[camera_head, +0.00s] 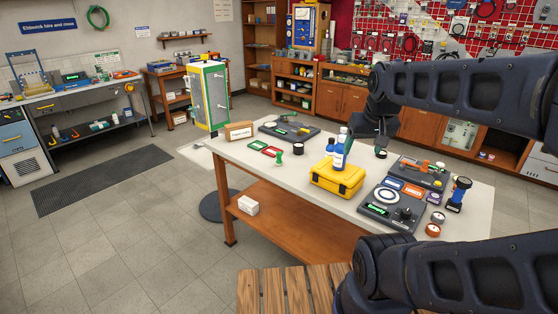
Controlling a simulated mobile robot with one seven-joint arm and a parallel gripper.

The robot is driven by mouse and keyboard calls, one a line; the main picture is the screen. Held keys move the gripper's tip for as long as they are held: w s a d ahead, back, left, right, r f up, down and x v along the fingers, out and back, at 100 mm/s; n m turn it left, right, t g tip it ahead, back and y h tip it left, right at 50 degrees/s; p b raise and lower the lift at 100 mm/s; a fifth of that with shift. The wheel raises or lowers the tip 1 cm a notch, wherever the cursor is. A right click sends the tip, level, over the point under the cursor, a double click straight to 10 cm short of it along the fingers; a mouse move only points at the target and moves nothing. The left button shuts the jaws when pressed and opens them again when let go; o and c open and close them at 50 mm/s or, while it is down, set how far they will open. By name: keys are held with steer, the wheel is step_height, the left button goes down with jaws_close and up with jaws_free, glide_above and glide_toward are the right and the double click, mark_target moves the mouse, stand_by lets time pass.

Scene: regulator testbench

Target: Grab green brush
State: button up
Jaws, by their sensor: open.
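A small upright green item (278,158), which looks like the green brush, stands on the pale worktable (236,158) left of the yellow case. It is too small for me to make out bristles. My gripper (362,143) hangs at the end of the dark arm, over the far middle of the table. It is to the right of the green item and clearly apart from it. The blue-and-white bottle partly overlaps my gripper in the picture. It is open, and I see nothing held in it.
A yellow case (337,180) and a blue-and-white bottle (339,153) stand mid-table. Dark test panels lie at the back left (290,133) and front right (391,206). A cardboard box (240,131) and red and green frames (271,152) are left. The left floor is mostly clear.

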steer(key=c, duration=0.4)
steer(key=shift+o, duration=0.2)
steer(key=shift+w, duration=0.15)
steer(key=m+h, duration=0.1)
steer(key=m, duration=0.2)
glide_above(279, 153)
steer(key=s, duration=0.3)
step_height(279, 153, down, 22)
steer(key=shift+a+x, duration=0.15)
steer(key=shift+x, duration=2.45)
steer(key=shift+a+x, duration=0.2)
steer(key=shift+x, duration=2.45)
